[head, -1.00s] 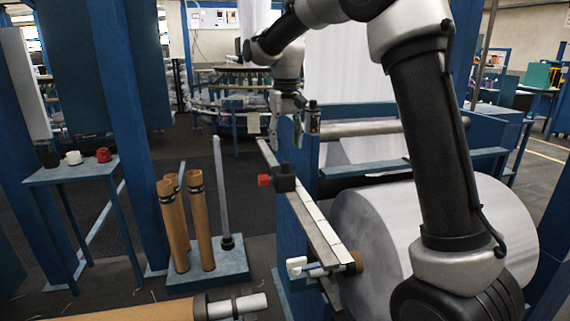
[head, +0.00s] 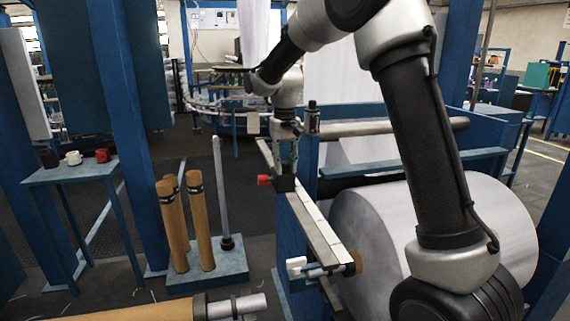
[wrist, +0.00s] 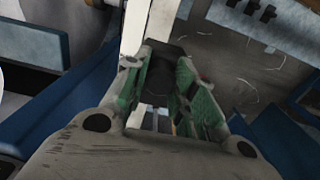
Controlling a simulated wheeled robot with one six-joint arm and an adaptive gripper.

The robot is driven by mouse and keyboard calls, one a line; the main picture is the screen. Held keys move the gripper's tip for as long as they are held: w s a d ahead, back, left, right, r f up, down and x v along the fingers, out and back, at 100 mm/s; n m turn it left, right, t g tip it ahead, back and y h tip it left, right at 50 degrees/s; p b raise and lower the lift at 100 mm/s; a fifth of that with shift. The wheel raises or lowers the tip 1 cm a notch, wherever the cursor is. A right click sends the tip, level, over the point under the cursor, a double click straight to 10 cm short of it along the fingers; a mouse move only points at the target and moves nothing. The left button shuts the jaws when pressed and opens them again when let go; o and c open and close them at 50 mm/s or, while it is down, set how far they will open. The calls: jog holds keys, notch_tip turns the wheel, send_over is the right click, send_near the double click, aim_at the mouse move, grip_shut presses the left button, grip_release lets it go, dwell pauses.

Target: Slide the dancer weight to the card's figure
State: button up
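The dancer weight is a black block (head: 284,184) with a red knob (head: 264,181) on its left side. It sits on a long pale bar (head: 318,228) with dark marks, nearer the bar's far end. My gripper (head: 285,174) points down over the weight. In the wrist view my gripper (wrist: 162,78) has its green-padded fingers apart, one on each side of the black block (wrist: 161,70); firm contact is not clear. The fingers partly hide the weight. A small cream card (head: 253,123) hangs at the back; its figure is too small to read.
A large white roll (head: 430,230) lies right of the bar, below my arm. A white-tipped lever (head: 297,264) is at the bar's near end. Brown tubes (head: 201,225) and a grey post (head: 221,190) stand on a blue base at the left.

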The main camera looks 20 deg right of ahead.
grip_shut()
jog(key=shift+s, duration=0.15)
jog(key=s, duration=0.9)
jog(key=shift+s, duration=0.15)
jog(key=o, duration=0.7)
grip_release()
jog(key=shift+o, duration=0.2)
